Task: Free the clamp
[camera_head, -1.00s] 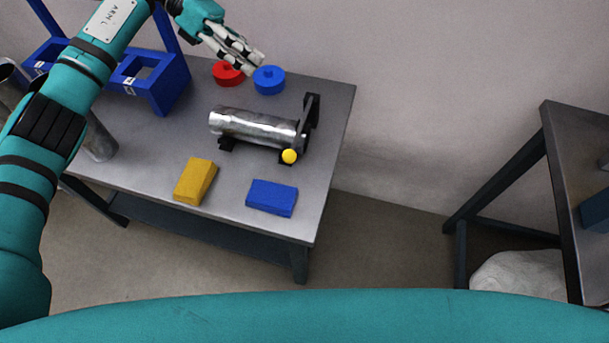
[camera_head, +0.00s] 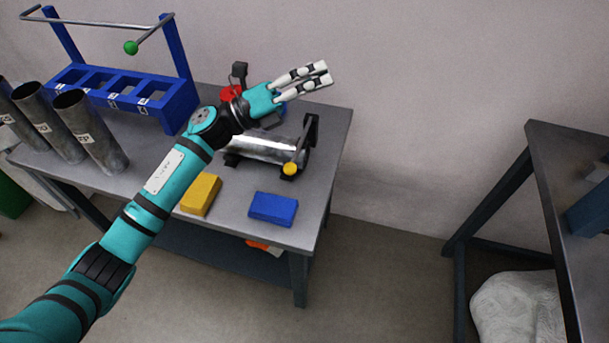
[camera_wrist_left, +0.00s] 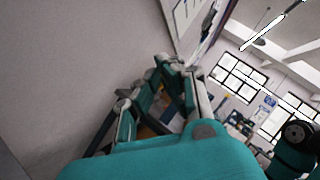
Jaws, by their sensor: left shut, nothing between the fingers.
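A shiny metal tube (camera_head: 268,149) lies on its side in a black clamp stand (camera_head: 306,136) on the grey table. A yellow knob (camera_head: 290,169) shows at the stand's front, near the tube's right end. I cannot tell whether the clamp is tight or loose. My left gripper (camera_head: 324,75) is shut and empty, its fingers pointing right, and appears above the stand in the head view. My left forearm hides part of the tube's left end. In the left wrist view the gripper fingers (camera_wrist_left: 180,75) show against the wall and room. My right gripper is not in view.
A blue rack (camera_head: 130,95) with a green-knobbed bar stands at the back left, with several upright metal tubes (camera_head: 92,135) near it. A red disc (camera_head: 231,93) is partly hidden by my wrist. Yellow (camera_head: 200,194) and blue (camera_head: 273,208) blocks lie in front. Another table (camera_head: 560,160) is at right.

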